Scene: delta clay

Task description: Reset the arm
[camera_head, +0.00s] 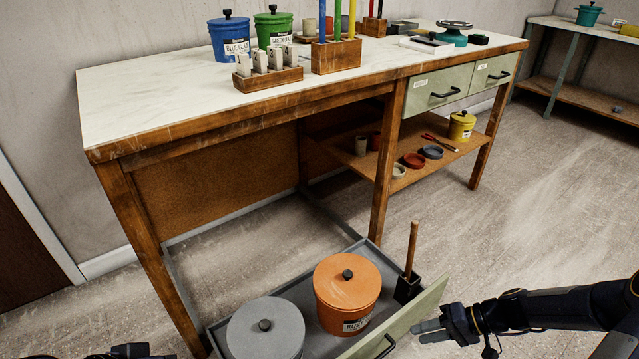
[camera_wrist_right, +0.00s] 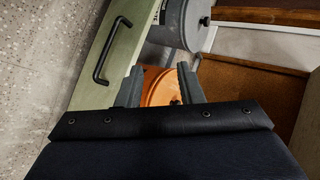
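My right gripper (camera_head: 424,332) is beside the front panel of a pulled-out low drawer (camera_head: 403,318), at its right end. In the right wrist view its two fingers (camera_wrist_right: 160,84) stand apart with nothing held between them. The green drawer front with its black handle (camera_wrist_right: 108,62) lies to their left. An orange lidded pot (camera_wrist_right: 160,88) shows beyond the fingers. Only a dark part of my left arm (camera_head: 128,351) shows at the bottom left edge of the head view, and its fingers cannot be made out.
The open drawer holds a grey lidded pot (camera_head: 265,331), the orange pot (camera_head: 346,296) and a black holder with a wooden stick (camera_head: 411,250). The worktable (camera_head: 150,95) stands behind, with pots and tools on top. A lower shelf (camera_head: 440,158) carries small dishes. Floor at the right is clear.

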